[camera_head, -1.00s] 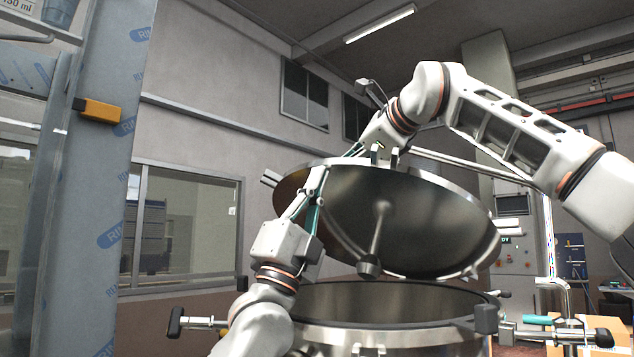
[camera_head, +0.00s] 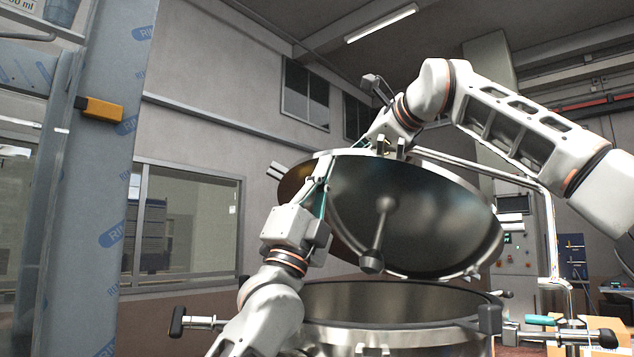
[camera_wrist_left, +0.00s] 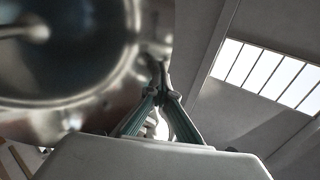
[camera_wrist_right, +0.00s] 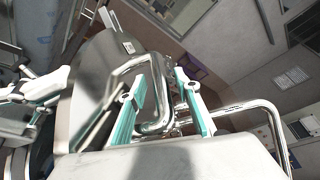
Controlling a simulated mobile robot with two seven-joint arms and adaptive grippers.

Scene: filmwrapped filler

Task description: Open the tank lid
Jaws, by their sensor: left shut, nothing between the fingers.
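The round steel tank lid (camera_head: 430,215) is raised and tilted above the open tank (camera_head: 400,335), its shiny underside facing me and a central rod hanging from it. My left gripper (camera_head: 326,165) is shut and empty at the lid's upper left rim; its fingertips meet beside the rim in the left wrist view (camera_wrist_left: 160,98). Whether they touch it I cannot tell. My right gripper (camera_wrist_right: 160,85) stands at the lid's outer side, with its fingers apart and the bent lid handle (camera_wrist_right: 153,115) between them. In the head view the lid's rim partly hides it.
A metal column with an orange block (camera_head: 101,110) stands at the left. Clamps with black knobs (camera_head: 177,321) stick out around the tank's rim. A bent pipe (camera_head: 548,215) runs behind the lid at the right. A control cabinet is at the back right.

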